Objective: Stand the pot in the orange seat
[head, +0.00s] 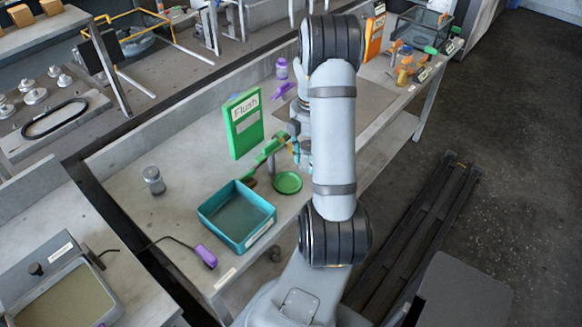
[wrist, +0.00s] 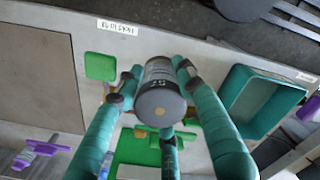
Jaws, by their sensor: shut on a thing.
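My gripper (wrist: 157,95) has teal fingers shut around a grey cylindrical pot (wrist: 160,85) with a dark end and a small yellowish spot. The pot is above the bench, between the teal tray and a flat green piece in the wrist view. In the head view my gripper (head: 295,147) is partly behind my arm, and I cannot make out the held pot. Small orange pieces (head: 404,74) stand at the far right end of the bench. I cannot tell which of them is the orange seat. The wrist view shows no orange seat.
A teal tray (head: 237,216), a round green dish (head: 287,182), a green sign (head: 244,122) and a grey jar (head: 154,180) are on the near bench. Purple items (head: 282,70) stand farther back. An orange sign (head: 374,38) and a dark wire basket (head: 424,30) are at the far end.

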